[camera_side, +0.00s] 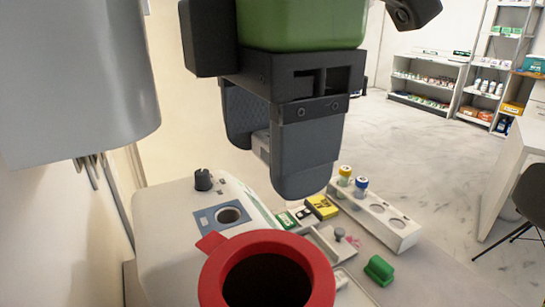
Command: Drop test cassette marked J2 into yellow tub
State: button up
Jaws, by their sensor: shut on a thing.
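My gripper (270,165) hangs in the upper middle, pointing down, above the bench. It is shut on a pale, cassette-like thing (262,146), which shows only as a small patch between the two dark fingers. The near finger hides most of it, and no J2 mark can be read. I cannot make out a yellow tub; the one plainly yellow item on the bench is a small yellow box (321,207) with dark marks, below the gripper.
A red-rimmed round container (212,285) stands in the near foreground. A white device (165,225) is at left. A white rack (402,234) holds yellow-capped (345,172) and blue-capped (361,184) tubes. A green piece (379,268) lies at right. A large grey cylinder (80,80) fills the upper left.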

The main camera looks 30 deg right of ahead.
jog(key=shift+s, duration=0.2)
jog(key=shift+f, duration=2.85)
jog(key=o, duration=1)
jog(key=shift+a+r, duration=0.1)
jog(key=shift+r, duration=4.9)
